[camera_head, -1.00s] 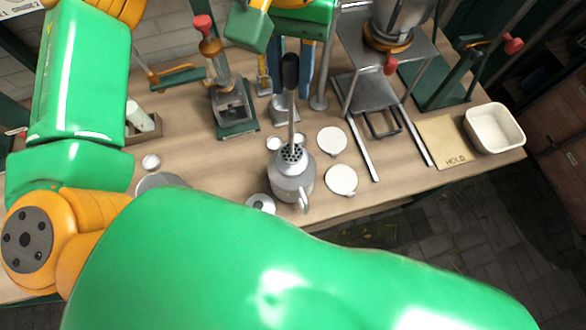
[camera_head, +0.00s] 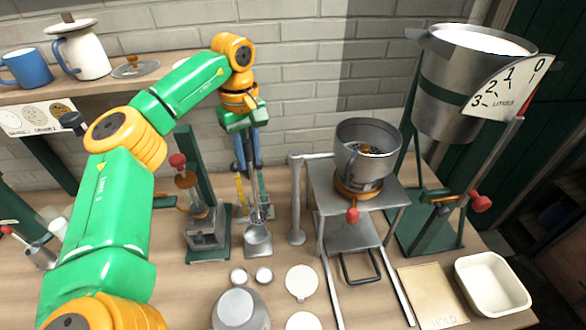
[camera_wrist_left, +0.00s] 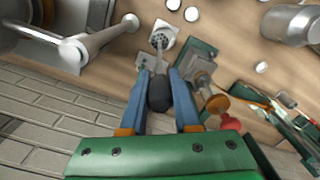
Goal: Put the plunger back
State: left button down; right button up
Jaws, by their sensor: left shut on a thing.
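The plunger hangs upright in my left gripper (camera_head: 248,166), which is shut on its black handle (camera_wrist_left: 160,95). The blue fingers lie on both sides of the handle in the wrist view. The metal rod of the plunger (camera_head: 263,190) runs down to a perforated disc (camera_wrist_left: 160,41). The disc is at or just above a small metal cup on a stand (camera_head: 257,238); I cannot tell whether they touch. The metal can (camera_head: 240,310) stands nearer, partly cut off by the frame's lower edge. My right gripper is not in view.
A press with a red knob (camera_head: 205,225) stands close left of the cup. A post (camera_head: 296,200) and a metal stand with a bowl (camera_head: 365,150) are on the right. White discs (camera_head: 301,282) lie in front. A brick wall is close behind.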

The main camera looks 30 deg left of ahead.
pick_arm(q)
jog(key=shift+s+a+f, duration=0.2)
jog(key=shift+a+f, duration=0.05)
jog(key=shift+a, duration=0.1)
jog(key=shift+s+a+f+b, duration=0.15)
jog(key=shift+f+b, duration=0.65)
jog(key=shift+f, duration=1.2)
jog(key=shift+s+a+f+b, duration=0.1)
jog(key=shift+f+b, duration=0.75)
jog(key=shift+f, duration=1.1)
jog(key=shift+s+a+f+b, duration=0.15)
jog(key=shift+f+b, duration=0.65)
jog(key=shift+f, duration=1.2)
jog(key=shift+d, duration=0.1)
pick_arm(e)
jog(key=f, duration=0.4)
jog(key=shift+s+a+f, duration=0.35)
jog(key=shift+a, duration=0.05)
pick_arm(q)
jog(key=c, duration=0.6)
grip_release()
